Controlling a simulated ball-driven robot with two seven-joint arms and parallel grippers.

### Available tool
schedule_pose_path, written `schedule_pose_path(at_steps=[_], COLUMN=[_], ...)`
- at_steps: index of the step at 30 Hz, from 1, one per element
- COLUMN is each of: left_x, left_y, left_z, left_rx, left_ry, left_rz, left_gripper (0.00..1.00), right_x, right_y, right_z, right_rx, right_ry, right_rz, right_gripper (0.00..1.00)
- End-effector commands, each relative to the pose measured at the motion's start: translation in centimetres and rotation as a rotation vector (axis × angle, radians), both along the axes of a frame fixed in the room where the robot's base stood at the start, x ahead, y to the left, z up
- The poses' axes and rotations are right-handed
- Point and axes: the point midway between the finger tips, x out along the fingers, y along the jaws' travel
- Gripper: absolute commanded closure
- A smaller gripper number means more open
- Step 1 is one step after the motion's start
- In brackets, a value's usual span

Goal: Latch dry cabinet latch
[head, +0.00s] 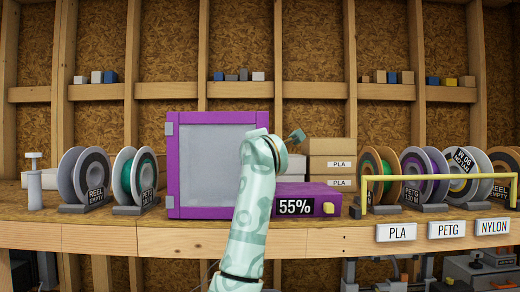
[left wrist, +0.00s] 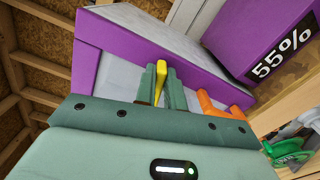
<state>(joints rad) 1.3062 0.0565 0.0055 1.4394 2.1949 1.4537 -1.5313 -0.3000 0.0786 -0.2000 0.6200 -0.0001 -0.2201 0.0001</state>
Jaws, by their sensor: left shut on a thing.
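The dry cabinet (head: 215,165) is a purple-framed box with a pale grey front panel, standing on the bench. It also shows in the left wrist view (left wrist: 90,65), tilted, with its purple edge across the picture. My left gripper (left wrist: 161,78) is shut on a yellow latch handle (left wrist: 160,84) at the purple edge. In the head view my left arm covers the cabinet's right edge and hides the latch. An orange piece (left wrist: 225,106) sits to the right of the fingers; I cannot tell what it is. My right gripper is not in view.
Spools flank both sides; a yellow rail (head: 440,177) runs before those at right. PLA, PETG and NYLON labels mark the bench edge (head: 110,240).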

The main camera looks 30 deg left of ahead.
Motion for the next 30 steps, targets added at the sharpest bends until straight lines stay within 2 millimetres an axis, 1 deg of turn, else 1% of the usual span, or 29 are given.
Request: schedule_pose_path(at_steps=[1,6,12,18,30], left_x=[0.0,0.0,0.0,0.1,0.1], left_y=[0.0,-0.1,-0.1,-0.1,-0.1], left_z=[0.1,-0.1,-0.3,-0.5,-0.6], left_rx=[0.03,0.123,0.192,0.224,0.229], left_ry=[0.017,0.075,0.117,0.137,0.141], left_rz=[0.0,-0.001,-0.001,-0.001,-0.001], left_gripper=[1.0,1.0,1.0,1.0,1.0], right_x=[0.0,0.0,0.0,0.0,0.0], right_y=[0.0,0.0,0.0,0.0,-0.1], right_z=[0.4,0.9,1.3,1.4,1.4], right_rx=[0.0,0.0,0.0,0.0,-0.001], right_ry=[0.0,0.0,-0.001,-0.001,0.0], right_rz=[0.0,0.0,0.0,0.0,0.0], right_gripper=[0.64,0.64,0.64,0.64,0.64])
